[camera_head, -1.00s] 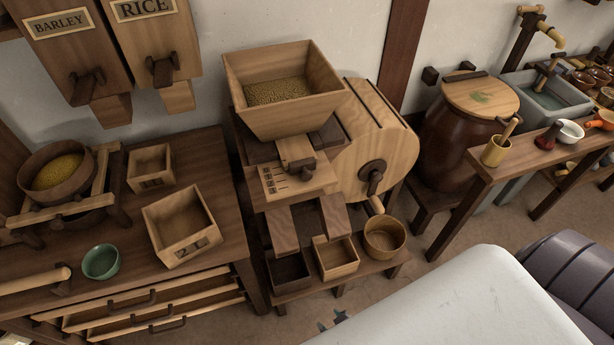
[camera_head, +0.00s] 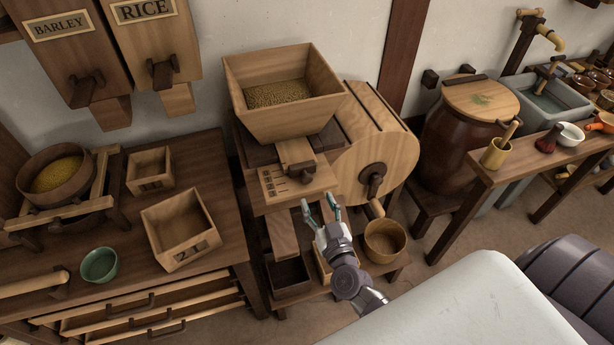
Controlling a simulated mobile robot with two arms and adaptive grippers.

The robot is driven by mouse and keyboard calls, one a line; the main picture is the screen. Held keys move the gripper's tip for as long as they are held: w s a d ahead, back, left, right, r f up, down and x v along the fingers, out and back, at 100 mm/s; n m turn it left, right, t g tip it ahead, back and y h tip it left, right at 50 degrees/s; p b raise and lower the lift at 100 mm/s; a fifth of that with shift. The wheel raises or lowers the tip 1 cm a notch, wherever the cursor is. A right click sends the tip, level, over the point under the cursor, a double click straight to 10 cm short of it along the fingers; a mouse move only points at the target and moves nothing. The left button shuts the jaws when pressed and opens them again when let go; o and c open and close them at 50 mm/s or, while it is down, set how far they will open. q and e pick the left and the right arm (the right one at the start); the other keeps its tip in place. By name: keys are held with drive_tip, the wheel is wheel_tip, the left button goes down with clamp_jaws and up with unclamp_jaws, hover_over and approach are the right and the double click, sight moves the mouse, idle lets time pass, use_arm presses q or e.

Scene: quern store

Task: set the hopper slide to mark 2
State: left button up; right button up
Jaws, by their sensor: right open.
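The wooden hopper (camera_head: 283,112) holds grain and sits on top of the mill at the middle. Below its front is the hopper slide (camera_head: 297,157), a light wooden piece with a dark knob. It lies over a board with marks (camera_head: 275,184); the marks are too small to read, so I cannot tell the slide's setting. My right gripper (camera_head: 321,206) is open and empty, below and to the right of the slide, apart from it, with its fingers pointing up. It hides part of the chutes and the front box. My left gripper is not in view.
A drum with a dark crank (camera_head: 373,176) stands close right of the slide. Below are a small dark box (camera_head: 290,276) and a round wooden tub (camera_head: 385,240). A bench (camera_head: 120,225) with boxes and a green bowl (camera_head: 99,263) stands at left.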

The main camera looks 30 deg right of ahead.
sight(308, 180)
drive_tip(key=w, duration=0.3)
drive_tip(key=w+d, duration=0.1)
drive_tip(key=w, duration=0.5)
drive_tip(key=shift+d, duration=0.15)
clamp_jaws()
